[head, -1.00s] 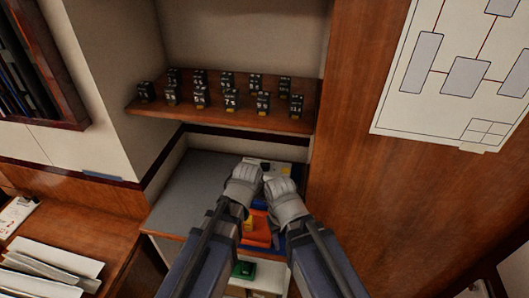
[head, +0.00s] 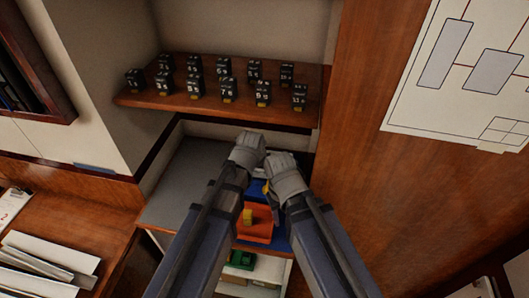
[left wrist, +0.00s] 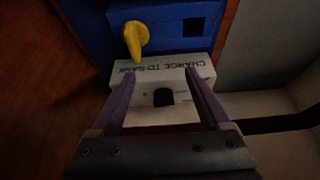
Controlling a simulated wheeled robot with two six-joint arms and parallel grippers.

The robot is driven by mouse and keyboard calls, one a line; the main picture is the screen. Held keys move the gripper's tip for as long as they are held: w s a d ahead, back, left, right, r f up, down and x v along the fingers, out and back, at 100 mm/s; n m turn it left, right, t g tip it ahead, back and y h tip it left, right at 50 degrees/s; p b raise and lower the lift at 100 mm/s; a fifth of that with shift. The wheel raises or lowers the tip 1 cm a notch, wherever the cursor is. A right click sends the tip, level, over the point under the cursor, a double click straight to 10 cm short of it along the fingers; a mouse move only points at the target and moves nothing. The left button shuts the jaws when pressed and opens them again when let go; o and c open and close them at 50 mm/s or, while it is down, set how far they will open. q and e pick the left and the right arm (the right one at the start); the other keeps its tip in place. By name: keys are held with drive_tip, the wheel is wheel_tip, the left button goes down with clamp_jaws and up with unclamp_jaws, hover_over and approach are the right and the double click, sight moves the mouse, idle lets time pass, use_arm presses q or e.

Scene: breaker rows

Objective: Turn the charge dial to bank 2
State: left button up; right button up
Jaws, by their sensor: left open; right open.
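In the left wrist view, a white panel (left wrist: 180,76) lettered "CHARGE TO BANK" bears a small dark dial (left wrist: 163,97). My left gripper (left wrist: 161,72) is open, with one finger on each side of the dial in the picture and gaps between them and it. I cannot tell the dial's setting or how far the fingertips are from the panel. In the head view, my left gripper (head: 249,143) is over the back of the grey counter, hiding the panel. My right gripper (head: 285,165) is beside it to the right, lower and empty.
A blue box with a yellow handle (left wrist: 136,40) adjoins the panel. An orange box (head: 255,230) with a yellow lever lies between my arms. A wooden shelf (head: 150,99) with several black numbered blocks is above. A wood wall (head: 370,200) stands close right. The grey counter (head: 170,210) is clear at left.

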use_arm(q)
drive_tip(key=w, duration=0.3)
drive_tip(key=w+d, duration=0.1)
drive_tip(key=w, duration=0.2)
drive_tip(key=w+f, duration=0.1)
drive_tip(key=w, duration=0.2)
drive_tip(key=shift+d+b, duration=0.4)
drive_tip(key=shift+f, duration=0.1)
clamp_jaws()
